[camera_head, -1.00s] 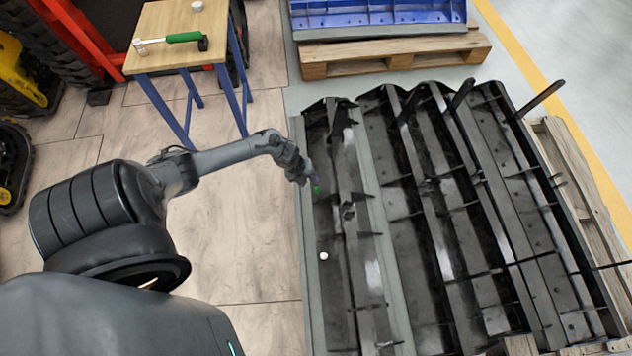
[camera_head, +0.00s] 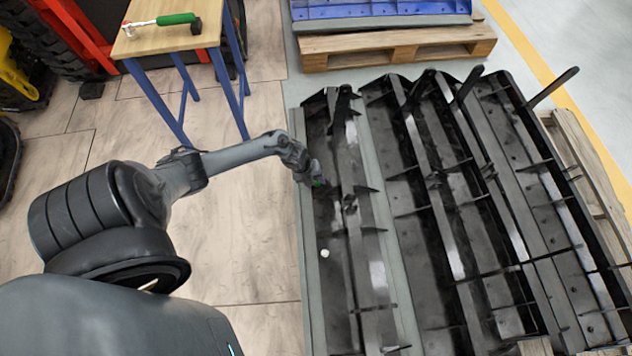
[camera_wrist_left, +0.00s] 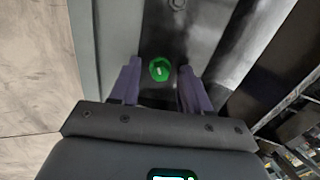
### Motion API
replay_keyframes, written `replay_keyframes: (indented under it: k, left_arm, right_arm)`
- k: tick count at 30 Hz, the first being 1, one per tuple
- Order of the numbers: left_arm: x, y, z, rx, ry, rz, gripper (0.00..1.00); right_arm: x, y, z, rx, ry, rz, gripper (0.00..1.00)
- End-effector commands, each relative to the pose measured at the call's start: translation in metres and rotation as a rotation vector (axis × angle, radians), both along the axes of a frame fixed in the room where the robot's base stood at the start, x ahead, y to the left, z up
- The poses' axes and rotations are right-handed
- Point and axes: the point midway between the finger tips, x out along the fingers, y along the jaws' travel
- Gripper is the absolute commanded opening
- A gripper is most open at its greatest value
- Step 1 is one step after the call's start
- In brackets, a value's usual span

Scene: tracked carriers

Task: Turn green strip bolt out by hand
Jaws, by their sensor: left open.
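The green bolt (camera_wrist_left: 160,69) stands on the dark metal strip (camera_wrist_left: 152,28) in the left wrist view, its head lying between the finger tips with a gap on each side. In the head view the green bolt (camera_head: 318,183) is a small spot, partly hidden by the gripper. My left gripper (camera_wrist_left: 158,84) is open, one purple finger on either side of the bolt. In the head view the left gripper (camera_head: 316,178) is over the left edge of the black metal carriers (camera_head: 330,215). My right gripper is not in view.
A white round piece (camera_head: 324,254) sits on the same strip nearer the front. A wooden table (camera_head: 165,38) at the back left holds a green-handled tool (camera_head: 172,20). A pallet (camera_head: 395,47) with a blue part stands behind. Upright ribs rise right of the gripper.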

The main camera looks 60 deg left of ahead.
Motion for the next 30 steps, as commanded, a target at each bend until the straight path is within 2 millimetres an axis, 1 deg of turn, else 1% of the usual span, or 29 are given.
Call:
replay_keyframes:
  k: [1,9,14,17,20,24,27,30]
  left_arm:
    - [0.000,0.000,0.000,0.000,0.000,0.000,0.42]
    - [0.000,0.000,0.000,0.000,0.000,0.000,0.01]
    - [0.000,0.000,0.001,-0.002,0.001,0.006,0.00]
    - [0.000,0.000,0.004,-0.022,0.011,0.069,0.00]
    - [0.000,-0.001,0.007,-0.070,0.032,0.217,0.00]
    - [0.000,-0.001,0.007,-0.153,0.072,0.486,0.00]
    - [0.000,-0.001,0.005,-0.205,0.095,0.650,0.00]
    - [0.000,0.000,0.002,-0.238,0.109,0.757,0.00]
  right_arm:
    - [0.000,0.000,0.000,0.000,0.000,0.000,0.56]
    - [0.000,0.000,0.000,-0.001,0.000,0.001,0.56]
    - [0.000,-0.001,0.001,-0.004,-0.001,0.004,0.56]
    - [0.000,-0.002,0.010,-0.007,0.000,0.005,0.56]
    - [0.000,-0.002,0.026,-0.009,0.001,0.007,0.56]
    - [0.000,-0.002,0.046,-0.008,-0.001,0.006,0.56]
    - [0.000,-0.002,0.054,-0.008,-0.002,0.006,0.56]
    - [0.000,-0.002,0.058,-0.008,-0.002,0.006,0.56]
